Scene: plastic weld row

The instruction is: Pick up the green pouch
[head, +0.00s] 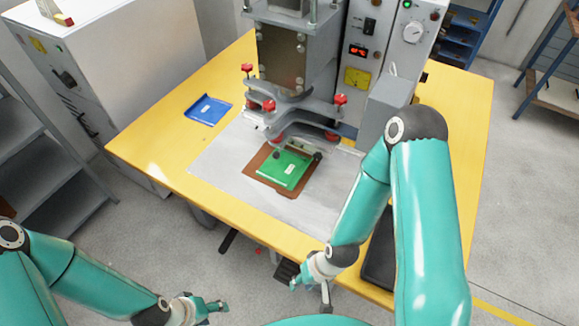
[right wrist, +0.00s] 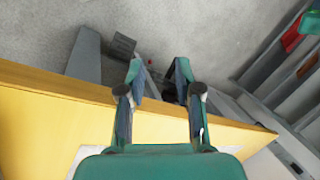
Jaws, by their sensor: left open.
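The green pouch (head: 284,171) lies flat on a brown pad (head: 255,185) on the grey plate (head: 222,163), under the front of the welding press. It has a small white label, and its back edge is close to the press's lower parts. My left gripper (head: 216,306) is open and empty at the bottom of the head view, off the table's front edge and well away from the pouch. My right gripper (head: 296,284) is near the table's front edge, in front of the pouch. In the right wrist view (right wrist: 158,68) its fingers are apart with nothing between them.
The grey press (head: 290,55) with red knobs stands behind the pouch. A blue pouch (head: 207,109) lies on the yellow table (head: 150,148) at left. A black tray (head: 379,262) is partly hidden by my right arm. The front left of the table is clear.

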